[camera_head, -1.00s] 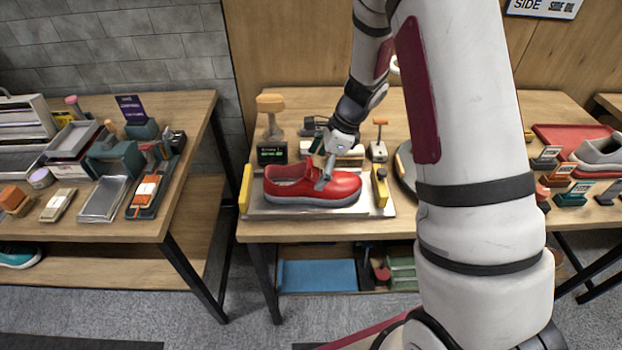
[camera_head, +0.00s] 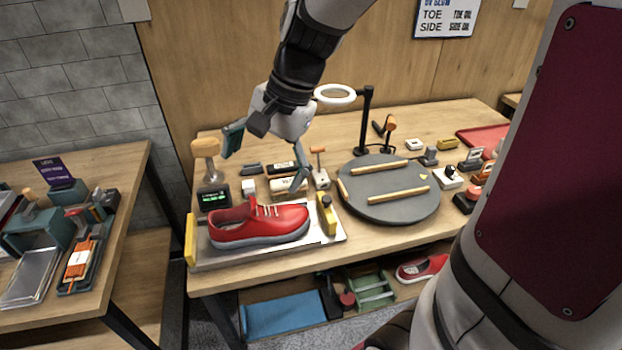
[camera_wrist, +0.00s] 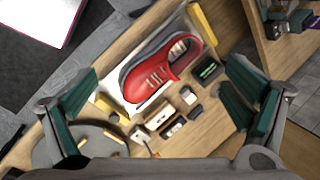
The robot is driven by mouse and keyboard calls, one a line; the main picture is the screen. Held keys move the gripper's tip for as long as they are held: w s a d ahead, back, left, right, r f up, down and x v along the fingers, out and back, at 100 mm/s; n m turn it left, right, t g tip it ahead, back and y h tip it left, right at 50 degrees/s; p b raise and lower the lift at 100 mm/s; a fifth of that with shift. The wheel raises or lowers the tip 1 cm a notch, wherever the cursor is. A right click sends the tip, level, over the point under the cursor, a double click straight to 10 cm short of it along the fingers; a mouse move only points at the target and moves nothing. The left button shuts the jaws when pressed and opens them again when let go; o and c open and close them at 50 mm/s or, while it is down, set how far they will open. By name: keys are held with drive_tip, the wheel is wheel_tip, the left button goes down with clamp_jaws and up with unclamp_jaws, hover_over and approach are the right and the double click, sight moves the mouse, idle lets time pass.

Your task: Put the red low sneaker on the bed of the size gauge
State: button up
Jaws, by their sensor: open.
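The red low sneaker (camera_head: 262,224) rests upright on the silver bed of the size gauge (camera_head: 328,234), between a yellow end stop (camera_head: 190,240) on the left and a yellow slider (camera_head: 326,214) on the right. In the wrist view the sneaker (camera_wrist: 158,74) lies on the pale bed, apart from the fingers. My gripper (camera_head: 266,158) is open and empty, above and behind the sneaker. Its two green-padded fingers are spread wide in the wrist view (camera_wrist: 162,112). The sneaker's sole hides much of the bed.
A grey round turntable (camera_head: 390,206) with wooden bars stands right of the gauge. A ring lamp (camera_head: 335,95), a wooden-topped stand (camera_head: 205,156) and a small display (camera_head: 213,198) stand behind. A lower shelf holds a blue mat (camera_head: 284,313) and another red shoe (camera_head: 422,268).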

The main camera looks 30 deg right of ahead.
drive_tip(key=s+r+n+t+h, duration=0.1)
drive_tip(key=s+r+n, duration=0.2)
drive_tip(key=s+n, duration=0.2)
drive_tip(key=s+r+n+t+h, duration=0.1)
drive_tip(key=s+r+n+h, duration=0.1)
drive_tip(key=s+n, duration=0.4)
drive_tip(key=s+r, duration=0.1)
drive_tip(key=s, duration=0.3)
drive_tip(key=shift+d+r+t, duration=0.25)
drive_tip(key=shift+d+t, duration=0.15)
